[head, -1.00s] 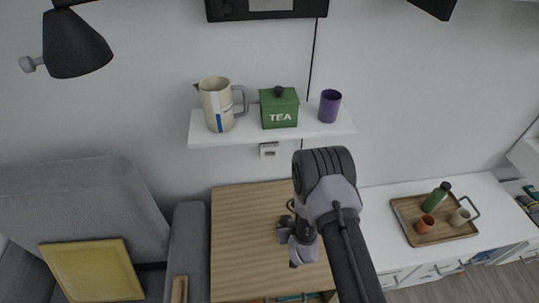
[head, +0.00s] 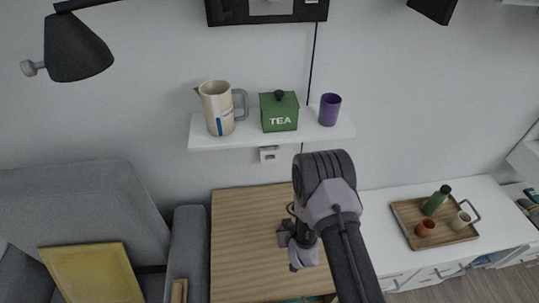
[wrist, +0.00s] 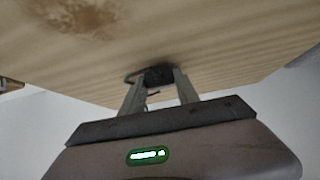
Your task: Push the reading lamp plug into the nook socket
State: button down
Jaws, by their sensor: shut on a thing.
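In the wrist view the two fingers of my gripper (wrist: 157,88) are shut on a small dark thing, probably the plug (wrist: 157,74), with a bit of thin cord beside it. The plug is seen against a wood surface; whether it touches it I cannot tell. In the head view my wrist is over the wooden desk top (head: 245,225), and the fingers and plug cannot be made out. A small pale socket (head: 268,154) is on the wall just under the white shelf, up and left of my wrist. A black lamp (head: 76,50) is at the upper left.
The white shelf (head: 170,137) above the socket carries a jug (head: 217,108), a green tea tin (head: 279,113) and a purple cup (head: 329,110). A tray (head: 455,238) with small items is on the right counter. A grey sofa (head: 100,195) stands left. The desk's left part is clear.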

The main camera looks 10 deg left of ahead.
jog(key=shift+s, duration=0.1)
jog(key=shift+s+d+r+p, duration=0.2)
jog(key=shift+s, duration=0.45)
jog(key=shift+s+d+r+p, duration=0.15)
jog(key=shift+s+d+r, duration=0.05)
jog(key=shift+s, duration=0.45)
jog(key=shift+s+f+p+v, duration=0.1)
jog(key=shift+p+v, duration=0.3)
jog(key=shift+v, duration=0.4)
jog(key=shift+s+f+p+v, duration=0.15)
jog(key=shift+p+v, duration=0.2)
jog(key=shift+v, duration=0.45)
jog(key=shift+s+f+p+v, duration=0.1)
jog(key=shift+p+v, duration=0.3)
jog(key=shift+v, duration=0.4)
jog(key=shift+d, duration=0.1)
